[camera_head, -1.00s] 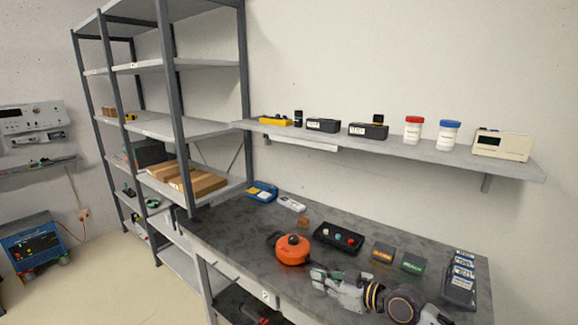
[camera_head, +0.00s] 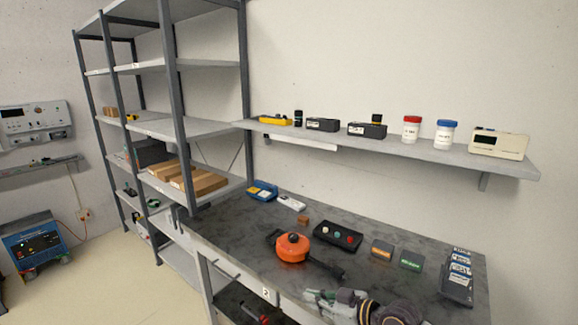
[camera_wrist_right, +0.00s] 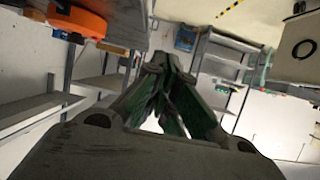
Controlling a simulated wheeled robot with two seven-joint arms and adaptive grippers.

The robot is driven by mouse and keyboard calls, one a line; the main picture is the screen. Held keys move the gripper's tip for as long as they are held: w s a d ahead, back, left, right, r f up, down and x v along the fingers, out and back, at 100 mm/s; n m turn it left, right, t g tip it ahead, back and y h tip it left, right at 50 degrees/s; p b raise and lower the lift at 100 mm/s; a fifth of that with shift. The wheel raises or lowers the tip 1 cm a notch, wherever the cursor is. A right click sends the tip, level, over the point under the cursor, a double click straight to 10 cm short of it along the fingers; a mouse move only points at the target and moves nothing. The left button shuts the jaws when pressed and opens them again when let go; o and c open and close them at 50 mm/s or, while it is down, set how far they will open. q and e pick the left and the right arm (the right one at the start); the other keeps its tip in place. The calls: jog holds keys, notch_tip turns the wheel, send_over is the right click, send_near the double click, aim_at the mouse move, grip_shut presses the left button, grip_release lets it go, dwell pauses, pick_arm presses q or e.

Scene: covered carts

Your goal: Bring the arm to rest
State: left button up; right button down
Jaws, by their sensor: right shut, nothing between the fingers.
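My right gripper (camera_head: 318,298) is at the front edge of the grey workbench (camera_head: 225,222), at the bottom of the head view. In the right wrist view its fingers (camera_wrist_right: 162,75) come together with nothing between them. My right arm comes in from the bottom right of the head view. An orange round tool with a black handle (camera_head: 292,247) lies on the bench just beyond the gripper, apart from it. Orange also shows at the upper left of the right wrist view (camera_wrist_right: 78,17). My left gripper is not in view.
On the bench are a black tray with buttons (camera_head: 338,236), two small labelled boxes (camera_head: 382,249) and a dark device with labels (camera_head: 457,278). A wall shelf (camera_head: 400,148) holds boxes and jars. A metal rack (camera_head: 178,128) stands at left. The floor (camera_head: 110,285) at lower left is clear.

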jog(key=s+d+f+m+g+h, duration=0.2)
jog(key=s+d+f+m+h, duration=0.3)
jog(key=s+d, duration=0.45)
jog(key=s+d+f+m+g+h, duration=0.3)
jog(key=s+d+f+h, duration=0.4)
jog(key=s, duration=0.5)
notch_tip(320, 180, down, 34)
jog(key=s+y, duration=0.2)
jog(key=s, duration=0.1)
jog(key=s+d+f+g, duration=0.1)
jog(key=s+d+f, duration=0.1)
jog(key=s+f, duration=0.8)
jog(key=s+d+f+g, duration=0.1)
jog(key=s+d+f, duration=0.1)
jog(key=s+f, duration=0.7)
jog(key=shift+s+f+h, duration=0.4)
jog(key=shift+s, duration=1)
